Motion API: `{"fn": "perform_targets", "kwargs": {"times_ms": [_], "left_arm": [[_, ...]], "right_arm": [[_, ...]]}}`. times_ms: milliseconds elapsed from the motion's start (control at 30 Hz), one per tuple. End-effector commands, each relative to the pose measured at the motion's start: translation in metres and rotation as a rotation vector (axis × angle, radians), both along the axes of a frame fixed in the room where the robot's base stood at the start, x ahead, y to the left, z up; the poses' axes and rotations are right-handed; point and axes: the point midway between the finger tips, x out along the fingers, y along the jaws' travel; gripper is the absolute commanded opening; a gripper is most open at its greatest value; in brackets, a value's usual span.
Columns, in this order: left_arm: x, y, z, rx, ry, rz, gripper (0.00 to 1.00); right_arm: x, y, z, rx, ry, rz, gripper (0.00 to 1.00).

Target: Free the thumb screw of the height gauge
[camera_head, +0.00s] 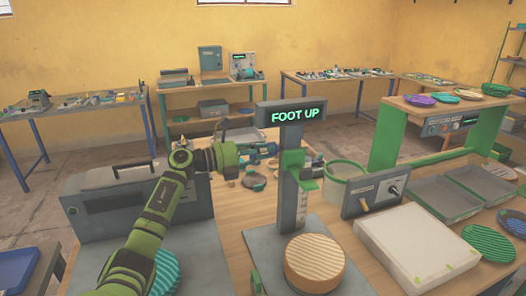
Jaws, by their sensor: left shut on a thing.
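The height gauge (289,206) is a grey post on a flat base, with a sign reading "FOOT UP" on top and a green slider (293,158) on its scale. A round ribbed tan piece (314,260) sits on the base below the slider. My left gripper (272,150) reaches in from the left, level, with its tips at the slider's left side. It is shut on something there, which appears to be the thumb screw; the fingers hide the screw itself. My right gripper is not in view.
A grey box with a handle (140,203) stands left under my left arm.

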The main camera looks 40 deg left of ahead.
Motion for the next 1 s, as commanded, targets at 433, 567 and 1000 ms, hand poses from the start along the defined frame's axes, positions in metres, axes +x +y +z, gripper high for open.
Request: {"fn": "perform_targets", "kwargs": {"times_ms": [433,567,1000], "left_arm": [[0.0,0.0,0.0,-0.161,0.088,0.001,0.0],[-0.001,-0.001,0.001,-0.263,0.141,0.001,0.0],[-0.001,-0.002,0.001,-0.619,0.324,0.003,0.0]], "right_arm": [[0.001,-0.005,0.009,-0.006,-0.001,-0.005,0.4],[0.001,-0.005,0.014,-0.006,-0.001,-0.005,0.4],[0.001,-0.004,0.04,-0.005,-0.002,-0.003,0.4]]}}
